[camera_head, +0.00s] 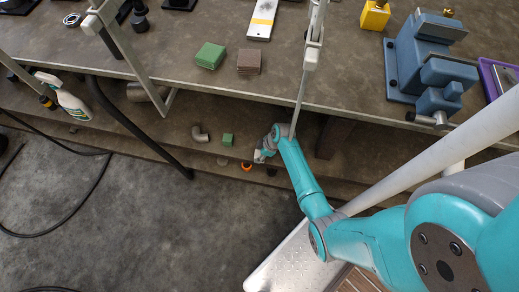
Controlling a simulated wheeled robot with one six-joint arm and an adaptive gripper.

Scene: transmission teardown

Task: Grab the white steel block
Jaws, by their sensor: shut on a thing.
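My gripper (265,152) is at the end of the teal arm, low at the front of the shelf under the workbench. It is small in the view and partly hidden by its own wrist. It is shut on a small pale piece (257,157) at its tips, which looks like the white steel block. Most of that block is hidden by the fingers.
A green block (228,140) and a grey pipe elbow (200,133) lie on the shelf left of my gripper. An orange ring (246,166) sits just below it. The workbench (330,75) overhangs above, carrying a blue vise (425,65), a green block stack (210,55) and a brown block (249,61).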

